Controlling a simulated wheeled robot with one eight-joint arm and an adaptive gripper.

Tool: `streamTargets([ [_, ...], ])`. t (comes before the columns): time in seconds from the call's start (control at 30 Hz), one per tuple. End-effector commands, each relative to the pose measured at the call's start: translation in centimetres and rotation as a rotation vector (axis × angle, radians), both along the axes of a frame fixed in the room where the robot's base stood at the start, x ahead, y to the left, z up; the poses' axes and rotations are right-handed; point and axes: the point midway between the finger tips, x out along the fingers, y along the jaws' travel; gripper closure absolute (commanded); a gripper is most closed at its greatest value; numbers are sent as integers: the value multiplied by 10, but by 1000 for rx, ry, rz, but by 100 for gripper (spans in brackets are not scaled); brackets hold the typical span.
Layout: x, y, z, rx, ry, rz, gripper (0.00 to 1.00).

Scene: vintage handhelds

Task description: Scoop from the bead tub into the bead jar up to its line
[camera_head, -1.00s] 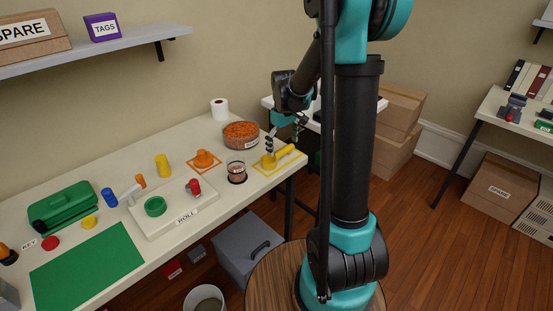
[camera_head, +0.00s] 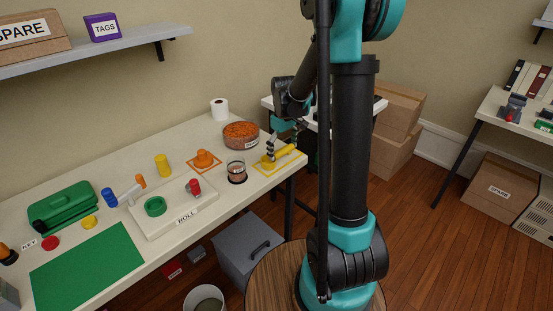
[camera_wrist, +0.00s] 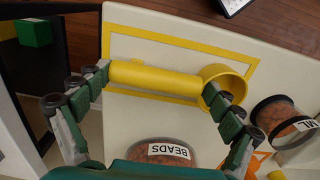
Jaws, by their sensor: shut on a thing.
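A yellow scoop (camera_head: 286,153) lies within a yellow outlined rectangle at the table's right end. In the wrist view the scoop (camera_wrist: 155,81) spans between my fingers, its round cup at the right.
An orange object (camera_head: 204,159) sits in an orange outline left of the tub. A white board (camera_head: 166,222) carries a green ring (camera_head: 155,206) and a red piece. A paper roll (camera_head: 219,109) stands at the back. The table's right edge is close to the scoop.

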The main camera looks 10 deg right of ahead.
Motion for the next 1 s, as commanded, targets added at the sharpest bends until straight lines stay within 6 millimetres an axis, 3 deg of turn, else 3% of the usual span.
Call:
streamTargets([
  [0.03, 0, 0, 0, 0, 0, 0, 34],
  [0.17, 0, 0, 0, 0, 0, 0, 49],
  [1.0, 0, 0, 33, 0, 0, 0, 50],
])
